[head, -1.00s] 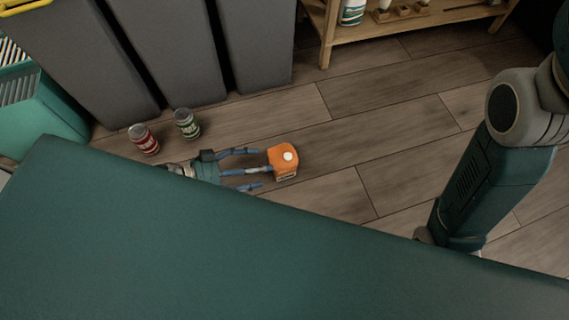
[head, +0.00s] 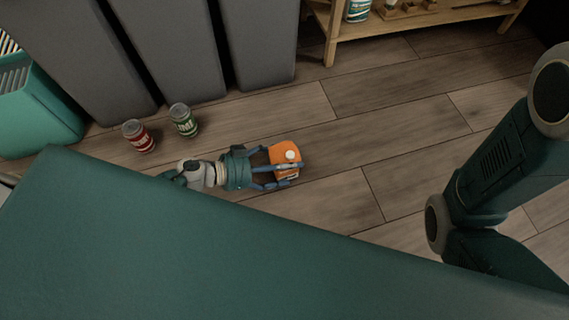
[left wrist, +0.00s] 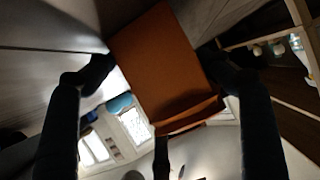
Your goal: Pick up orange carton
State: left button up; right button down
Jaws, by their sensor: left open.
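The orange carton (head: 285,153) with a white cap stands on the wooden floor in the head view. My left gripper (head: 278,168) is at the carton, with its fingers reaching around its sides. In the left wrist view the carton (left wrist: 165,65) fills the space between the two dark fingers, which are open on either side of it. I cannot tell whether any finger touches it. My right arm (head: 490,180) shows at the right of the head view; its gripper is out of view.
A red can (head: 138,136) and a green can (head: 184,120) stand on the floor left of the carton. Grey bins (head: 180,50) and a teal crate (head: 40,110) are behind them. A wooden shelf (head: 400,25) stands at the back. Floor right of the carton is clear.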

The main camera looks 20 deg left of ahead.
pick_arm(q)
jog(key=c, duration=0.8)
jog(key=shift+r, duration=0.1)
jog(key=shift+c, duration=0.2)
